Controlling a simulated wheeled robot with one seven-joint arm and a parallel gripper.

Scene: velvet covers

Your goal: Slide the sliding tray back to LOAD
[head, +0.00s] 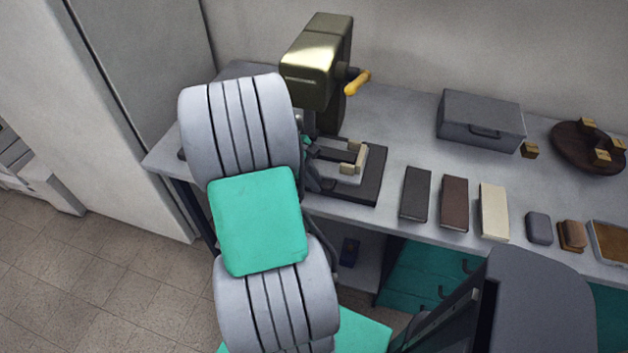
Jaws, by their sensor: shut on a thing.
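The sliding tray (338,172), a light grey plate with a cream block (353,158) on it, lies on a dark base (370,184) in front of the olive-gold press (320,75). My gripper (313,172) is at the tray's left side, a dark shape mostly hidden behind my own arm. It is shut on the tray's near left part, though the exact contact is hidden. LOAD markings cannot be made out. The press has a yellow-orange handle (357,82) on its right side.
A tall pale cabinet (130,110) stands left of the bench.

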